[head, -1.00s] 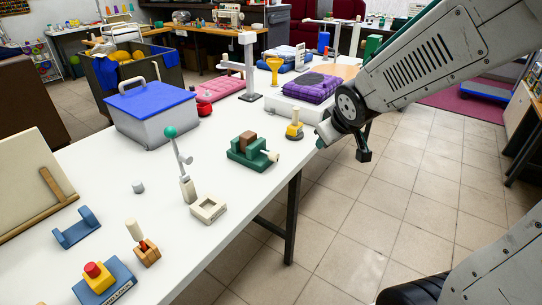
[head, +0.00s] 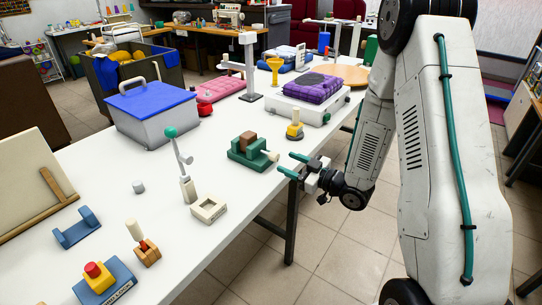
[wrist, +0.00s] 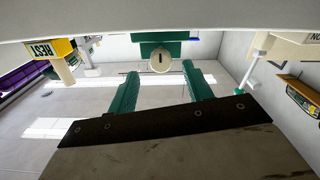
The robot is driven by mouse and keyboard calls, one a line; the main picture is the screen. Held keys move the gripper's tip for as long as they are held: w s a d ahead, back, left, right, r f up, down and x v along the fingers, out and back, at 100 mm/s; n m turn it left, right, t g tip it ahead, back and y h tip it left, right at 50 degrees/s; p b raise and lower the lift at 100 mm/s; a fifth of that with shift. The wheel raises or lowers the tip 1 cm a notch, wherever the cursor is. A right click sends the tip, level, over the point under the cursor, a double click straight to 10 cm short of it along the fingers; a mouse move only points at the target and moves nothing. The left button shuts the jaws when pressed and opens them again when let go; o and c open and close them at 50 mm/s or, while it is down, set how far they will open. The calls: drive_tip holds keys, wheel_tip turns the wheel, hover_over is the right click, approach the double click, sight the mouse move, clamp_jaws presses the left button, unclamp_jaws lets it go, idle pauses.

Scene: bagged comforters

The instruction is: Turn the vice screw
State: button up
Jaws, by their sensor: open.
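The vice (head: 246,155) is green with a brown block in its jaws, on the white table. Its cream screw knob (head: 273,156) points right, toward the table's near edge. My gripper (head: 286,163) is open and empty, just right of the knob at the table edge, its green fingers pointing at the vice. In the wrist view the picture is upside down. The round knob (wrist: 160,61), with a dark mark on its face, shows between and beyond the tips of my gripper (wrist: 160,72). The fingers appear apart from the knob.
Floor beside the table is clear.

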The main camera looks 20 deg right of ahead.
sight(278, 158)
drive_tip(key=x, duration=0.7)
drive_tip(key=shift+w+a, duration=0.25)
drive_tip(key=c, duration=1)
drive_tip(key=shift+o, duration=0.2)
